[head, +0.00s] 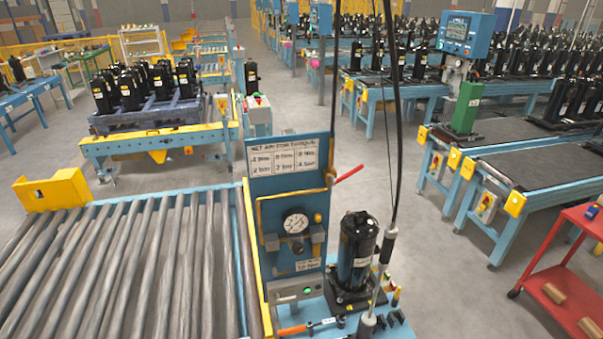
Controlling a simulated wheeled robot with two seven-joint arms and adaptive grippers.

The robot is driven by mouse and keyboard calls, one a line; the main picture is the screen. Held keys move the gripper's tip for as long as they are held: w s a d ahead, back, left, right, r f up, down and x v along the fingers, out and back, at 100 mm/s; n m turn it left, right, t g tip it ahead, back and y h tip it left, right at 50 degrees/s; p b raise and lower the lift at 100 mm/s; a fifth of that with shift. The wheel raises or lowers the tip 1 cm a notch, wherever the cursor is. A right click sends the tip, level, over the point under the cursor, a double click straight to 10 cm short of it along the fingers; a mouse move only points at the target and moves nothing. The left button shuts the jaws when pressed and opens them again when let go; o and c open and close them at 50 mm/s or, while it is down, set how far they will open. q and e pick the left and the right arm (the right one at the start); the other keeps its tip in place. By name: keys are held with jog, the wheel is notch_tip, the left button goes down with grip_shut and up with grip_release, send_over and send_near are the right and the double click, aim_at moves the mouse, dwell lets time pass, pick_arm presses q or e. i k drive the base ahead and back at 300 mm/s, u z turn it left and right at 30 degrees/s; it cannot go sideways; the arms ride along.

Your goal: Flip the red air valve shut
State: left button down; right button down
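The red air valve's handle (349,174) juts out to the right and slightly upward from the right edge of a blue upright panel (262,213). Its inner end meets a small brass-coloured fitting (330,180) near a dark vertical pipe. The panel carries a white label sheet at the top and a round pressure gauge (295,223) below it. Neither of my grippers shows in the head view.
A black compressor (357,250) stands right of the panel, with black hoses (397,120) hanging beside it. A roller conveyor (120,270) fills the left front. A red cart (560,285) stands at the right. Grey floor lies open between.

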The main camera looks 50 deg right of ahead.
aim_at(334, 182)
jog(key=u, duration=0.05)
jog(key=k, duration=0.7)
jog(key=z, duration=0.8)
jog(key=i, duration=0.5)
jog(key=u, duration=0.05)
